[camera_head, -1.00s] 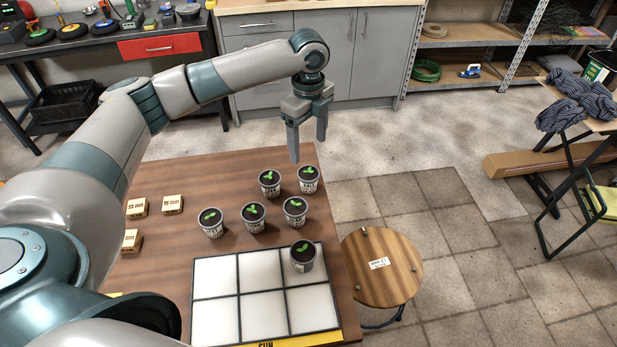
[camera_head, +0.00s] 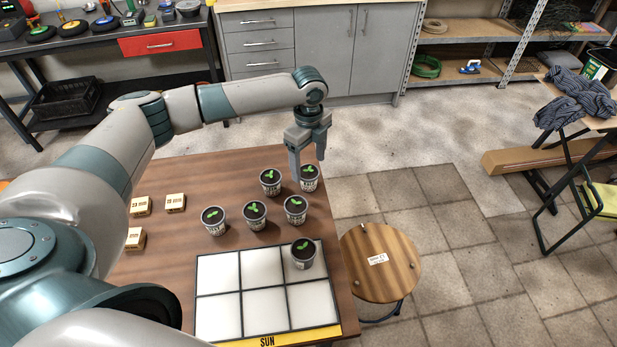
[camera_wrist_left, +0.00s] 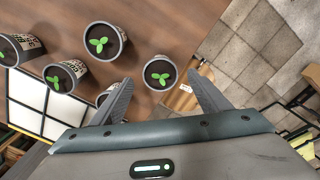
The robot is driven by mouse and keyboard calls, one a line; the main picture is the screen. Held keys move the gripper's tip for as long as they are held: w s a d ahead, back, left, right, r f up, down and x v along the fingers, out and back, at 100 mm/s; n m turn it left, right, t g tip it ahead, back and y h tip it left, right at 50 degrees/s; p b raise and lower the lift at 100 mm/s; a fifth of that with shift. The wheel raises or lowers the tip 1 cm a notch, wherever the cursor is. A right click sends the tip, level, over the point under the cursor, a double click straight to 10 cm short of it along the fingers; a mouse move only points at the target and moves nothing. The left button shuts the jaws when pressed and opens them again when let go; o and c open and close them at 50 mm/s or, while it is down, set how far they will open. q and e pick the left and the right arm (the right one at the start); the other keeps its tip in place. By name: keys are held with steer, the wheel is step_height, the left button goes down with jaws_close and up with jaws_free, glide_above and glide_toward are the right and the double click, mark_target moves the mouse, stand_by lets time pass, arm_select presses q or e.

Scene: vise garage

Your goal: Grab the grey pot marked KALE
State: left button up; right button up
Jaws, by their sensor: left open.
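Several grey pots with dark soil and green seedlings stand on the wooden table; their printed labels are too small to read surely, so I cannot tell which says KALE. My left gripper (camera_head: 307,168) is open, pointing down over the back right pot (camera_head: 310,182), with a finger partly hiding it. Other pots are the back left one (camera_head: 270,188) and a front row of a left (camera_head: 214,228), a middle (camera_head: 254,222) and a right pot (camera_head: 295,217). In the left wrist view a pot (camera_wrist_left: 159,73) shows just beyond the open fingers (camera_wrist_left: 162,88). My right gripper is not in view.
A white six-cell tray (camera_head: 218,268) marked SUN lies at the table's front, with one pot (camera_head: 304,256) in its back right cell. Small cardboard boxes (camera_head: 175,203) lie on the left. A round stool (camera_head: 395,270) stands right of the table.

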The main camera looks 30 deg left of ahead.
mark_target(308, 172)
arm_select(q)
step_height(308, 172, down, 3)
steer(key=shift+f+p, duration=0.1)
steer(key=shift+p, duration=0.65)
steer(key=shift+f, duration=0.7)
steer(key=shift+c, duration=0.7)
steer(key=c, duration=1.1)
